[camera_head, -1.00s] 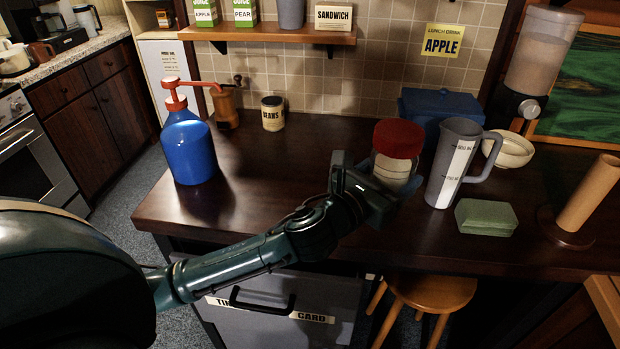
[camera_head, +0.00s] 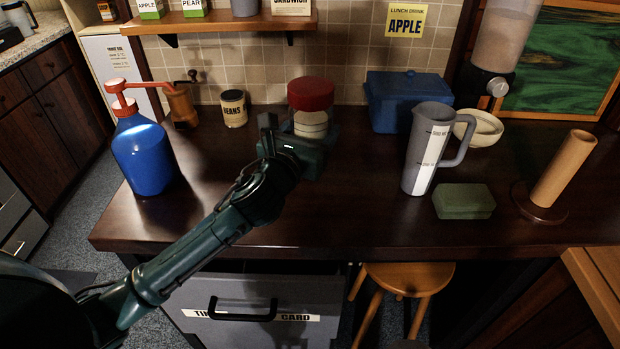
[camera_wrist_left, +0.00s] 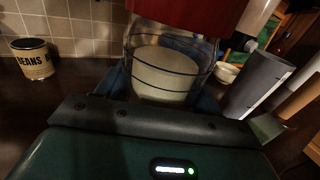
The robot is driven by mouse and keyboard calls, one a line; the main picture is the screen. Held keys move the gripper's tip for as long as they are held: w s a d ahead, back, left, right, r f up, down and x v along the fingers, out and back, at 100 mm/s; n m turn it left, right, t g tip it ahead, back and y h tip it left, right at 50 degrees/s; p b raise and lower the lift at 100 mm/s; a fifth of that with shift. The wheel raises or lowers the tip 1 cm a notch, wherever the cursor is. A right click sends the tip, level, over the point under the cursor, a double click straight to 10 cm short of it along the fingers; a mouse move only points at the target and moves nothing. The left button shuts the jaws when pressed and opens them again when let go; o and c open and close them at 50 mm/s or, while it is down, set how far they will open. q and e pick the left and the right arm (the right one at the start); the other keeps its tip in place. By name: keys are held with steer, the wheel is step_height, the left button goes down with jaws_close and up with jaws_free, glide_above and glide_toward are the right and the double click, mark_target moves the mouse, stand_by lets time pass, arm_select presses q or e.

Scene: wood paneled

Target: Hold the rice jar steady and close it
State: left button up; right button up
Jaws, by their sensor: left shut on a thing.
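The rice jar (camera_head: 311,124) is clear glass with pale contents and a red lid (camera_head: 311,93) on its top. It stands upright, toward the back middle of the dark counter. My left gripper (camera_head: 308,146) is shut on the jar's lower body; its hand hides the jar's base, so I cannot tell whether it touches the counter. In the left wrist view the jar (camera_wrist_left: 168,70) fills the upper middle, with the red lid (camera_wrist_left: 190,12) cut off by the top edge. I cannot tell how tightly the lid sits. My right gripper is not in view.
A grey measuring jug (camera_head: 424,150), a green block (camera_head: 463,201) and a paper-roll holder (camera_head: 562,170) stand to the right. A blue box (camera_head: 405,100) is behind. A blue pump bottle (camera_head: 143,155) and beans can (camera_head: 233,108) are left. The front middle counter is clear.

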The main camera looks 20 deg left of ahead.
arm_select(q)
step_height(320, 180, down, 4)
steer(key=shift+f+b, duration=0.2)
steer(key=shift+b, duration=0.2)
steer(key=shift+f, duration=0.15)
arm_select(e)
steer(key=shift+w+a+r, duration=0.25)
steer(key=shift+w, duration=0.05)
arm_select(q)
step_height(320, 180, down, 4)
steer(key=shift+r+b, duration=0.2)
steer(key=shift+b, duration=0.3)
steer(key=shift+f, duration=0.2)
steer(key=o, duration=1.5)
steer(key=shift+f, duration=0.15)
steer(key=o, duration=0.4)
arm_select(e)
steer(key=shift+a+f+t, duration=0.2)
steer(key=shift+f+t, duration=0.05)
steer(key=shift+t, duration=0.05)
